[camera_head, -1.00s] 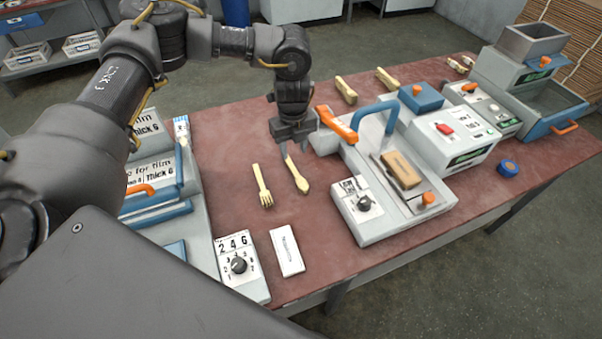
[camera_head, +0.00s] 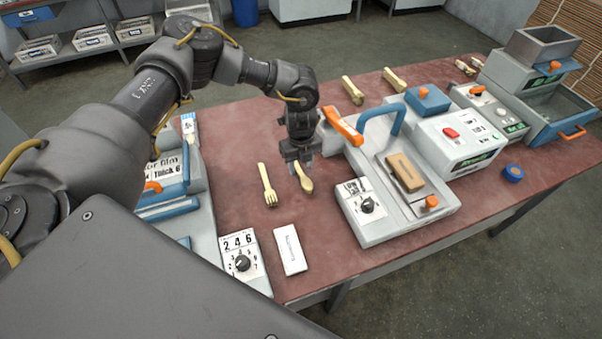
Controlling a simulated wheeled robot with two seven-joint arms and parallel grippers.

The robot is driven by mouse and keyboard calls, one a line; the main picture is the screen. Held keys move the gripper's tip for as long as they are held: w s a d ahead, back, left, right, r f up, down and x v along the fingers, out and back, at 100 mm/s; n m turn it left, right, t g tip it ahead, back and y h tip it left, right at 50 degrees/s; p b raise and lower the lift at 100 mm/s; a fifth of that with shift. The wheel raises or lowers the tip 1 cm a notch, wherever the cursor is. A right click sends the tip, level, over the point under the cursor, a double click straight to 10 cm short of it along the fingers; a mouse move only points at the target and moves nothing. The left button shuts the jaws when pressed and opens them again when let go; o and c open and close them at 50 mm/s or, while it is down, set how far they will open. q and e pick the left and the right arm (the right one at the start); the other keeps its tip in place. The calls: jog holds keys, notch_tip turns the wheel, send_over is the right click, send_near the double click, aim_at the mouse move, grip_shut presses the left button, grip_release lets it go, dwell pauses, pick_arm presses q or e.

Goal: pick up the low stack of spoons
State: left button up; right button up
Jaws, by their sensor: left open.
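A low stack of wooden spoons (camera_head: 305,183) lies on the red-brown table, its bowl end toward the front. My left gripper (camera_head: 301,172) points down over the rear, handle part of the spoons, with its jaws open. Its fingertips look very close to the handle; I cannot tell whether they touch it. The far end of the handle is partly hidden by the gripper. A wooden fork stack (camera_head: 268,189) lies just left of the spoons. My right gripper is not in view.
A grey press (camera_head: 375,225) with an orange lever (camera_head: 343,127) stands close right of the gripper. A grey film machine (camera_head: 205,215) stands at left. A white box (camera_head: 289,250) lies in front. More wooden stacks (camera_head: 352,90) lie at the back.

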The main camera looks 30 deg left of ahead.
aim_at(301, 173)
pick_arm(q)
jog(key=shift+w+f, duration=0.2)
jog(key=shift+f, duration=1.35)
jog(key=shift+c, duration=0.2)
grip_shut()
jog(key=shift+r, duration=0.15)
jog(key=shift+r+b, duration=0.35)
jog(key=shift+r, duration=0.25)
jog(key=s+d+r+b, duration=0.3)
jog(key=s+d+r, duration=0.2)
jog(key=s+r, duration=0.6)
jog(key=shift+s+r+b, duration=0.3)
jog(key=shift+s+b, duration=0.1)
jog(key=shift+s, duration=0.65)
